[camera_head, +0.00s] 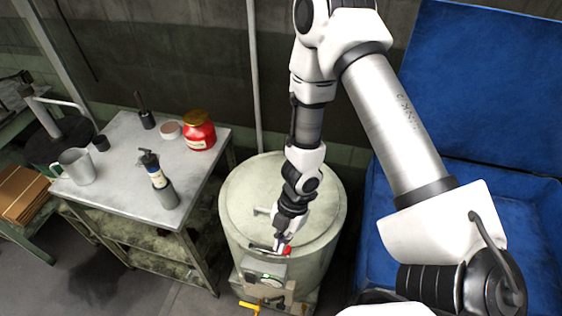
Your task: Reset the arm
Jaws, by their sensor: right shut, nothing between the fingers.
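My right arm (396,120) reaches in from the lower right, bends high up and hangs down over a round pale-green tank (327,215). My right gripper (283,246) is at its lower end, pointing down by the tank's front edge. Its fingers are shut with nothing seen between them. A small red part (286,251) shows right by the fingertips; I cannot tell if they touch it. My left gripper is not in view.
A metal table (125,190) on the left holds a red jar (200,132), a spray bottle (157,180) and a metal mug (75,166). A gauge box (262,275) and yellow handle (249,308) sit on the tank's front. A blue seat (545,225) stands right.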

